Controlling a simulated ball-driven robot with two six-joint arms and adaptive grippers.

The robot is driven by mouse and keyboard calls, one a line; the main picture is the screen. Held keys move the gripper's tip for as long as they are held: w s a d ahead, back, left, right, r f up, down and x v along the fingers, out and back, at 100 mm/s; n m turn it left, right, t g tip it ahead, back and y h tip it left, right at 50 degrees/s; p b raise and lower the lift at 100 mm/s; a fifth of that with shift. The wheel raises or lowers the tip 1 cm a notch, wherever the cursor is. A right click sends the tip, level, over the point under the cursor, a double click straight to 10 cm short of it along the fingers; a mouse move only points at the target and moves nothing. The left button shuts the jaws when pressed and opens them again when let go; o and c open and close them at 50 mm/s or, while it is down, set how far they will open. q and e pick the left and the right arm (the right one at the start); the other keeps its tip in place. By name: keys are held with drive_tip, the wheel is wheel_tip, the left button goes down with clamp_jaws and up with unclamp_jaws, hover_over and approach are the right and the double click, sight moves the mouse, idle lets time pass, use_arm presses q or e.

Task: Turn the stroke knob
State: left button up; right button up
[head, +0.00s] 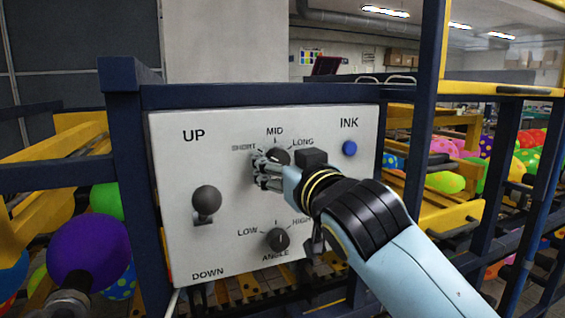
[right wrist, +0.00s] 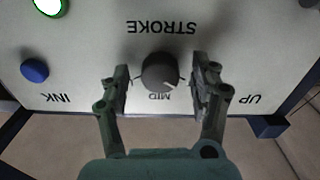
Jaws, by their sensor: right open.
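The stroke knob (head: 279,157) is a dark round dial on the white control panel (head: 225,265), partly hidden by my right gripper (head: 264,171) in the head view. In the right wrist view the knob (right wrist: 160,70) sits between the two open fingers of the right gripper (right wrist: 160,77), with a gap on each side. Its white mark points down and right there, toward the UP side of the MID label. The STROKE label is on the knob's far side in that view. My left gripper is not in view.
The panel also carries a black lever (head: 206,200), a blue ink button (head: 349,148) and an angle knob (head: 278,239) below the stroke knob. A lit green button (right wrist: 48,7) shows in the right wrist view. Dark blue frame posts (head: 128,150) and balloons surround the panel.

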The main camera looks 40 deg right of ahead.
drive_tip(key=shift+c, duration=0.4)
drive_tip(key=c, duration=1.1)
drive_tip(key=shift+m, duration=0.3)
drive_tip(key=shift+a+m+b, duration=0.1)
drive_tip(key=shift+m+b, duration=4.4)
drive_tip(key=shift+m, duration=7.3)
